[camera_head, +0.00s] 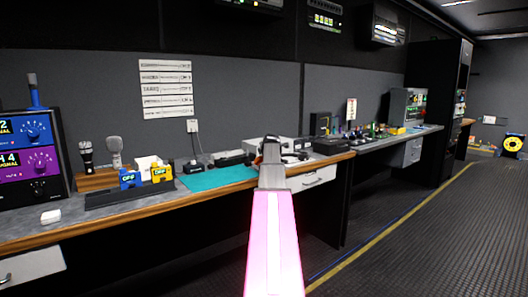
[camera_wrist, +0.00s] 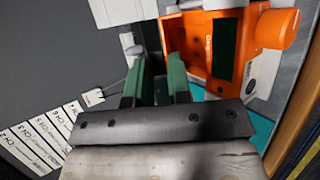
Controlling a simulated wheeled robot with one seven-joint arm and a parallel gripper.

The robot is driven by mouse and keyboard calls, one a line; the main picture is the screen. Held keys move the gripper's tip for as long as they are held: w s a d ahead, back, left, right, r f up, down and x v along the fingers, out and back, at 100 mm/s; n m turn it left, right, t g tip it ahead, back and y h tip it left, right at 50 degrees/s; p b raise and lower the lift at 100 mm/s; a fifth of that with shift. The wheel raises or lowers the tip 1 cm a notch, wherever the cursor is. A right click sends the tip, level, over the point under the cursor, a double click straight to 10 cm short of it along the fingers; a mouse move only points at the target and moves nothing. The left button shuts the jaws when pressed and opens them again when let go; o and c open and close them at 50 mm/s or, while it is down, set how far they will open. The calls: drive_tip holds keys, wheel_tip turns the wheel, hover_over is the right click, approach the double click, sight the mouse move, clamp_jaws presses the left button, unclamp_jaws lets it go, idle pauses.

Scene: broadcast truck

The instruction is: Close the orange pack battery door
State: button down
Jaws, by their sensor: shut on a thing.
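The orange pack (camera_wrist: 208,52) fills the upper right of the wrist view, with a knob on its right end and a dark rectangular recess in its face. My gripper (camera_wrist: 160,78) has its green fingers at the left edge of the pack. A dark flap, seemingly the battery door (camera_wrist: 174,36), runs from that edge down toward the fingers, and its gripped part is mostly hidden. The door looks swung out from the pack. In the head view my gripper (camera_head: 271,150) is over the bench and hides most of the pack; only a bit of orange shows near its tip.
The bench carries a teal mat (camera_head: 215,178) and a white boxy device (camera_head: 288,148) close by the gripper. Blue (camera_head: 130,180) and yellow (camera_head: 162,173) units and microphones stand to the left. The wooden bench edge runs along the front. The floor on the right is clear.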

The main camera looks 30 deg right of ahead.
drive_tip(key=shift+s+f+m+t, duration=0.4)
drive_tip(key=shift+f+t, duration=0.3)
drive_tip(key=shift+t, duration=0.4)
drive_tip(key=c, duration=1.1)
unclamp_jaws()
drive_tip(key=shift+s, duration=0.2)
drive_tip(key=v, duration=1)
drive_tip(key=shift+s+a, duration=0.2)
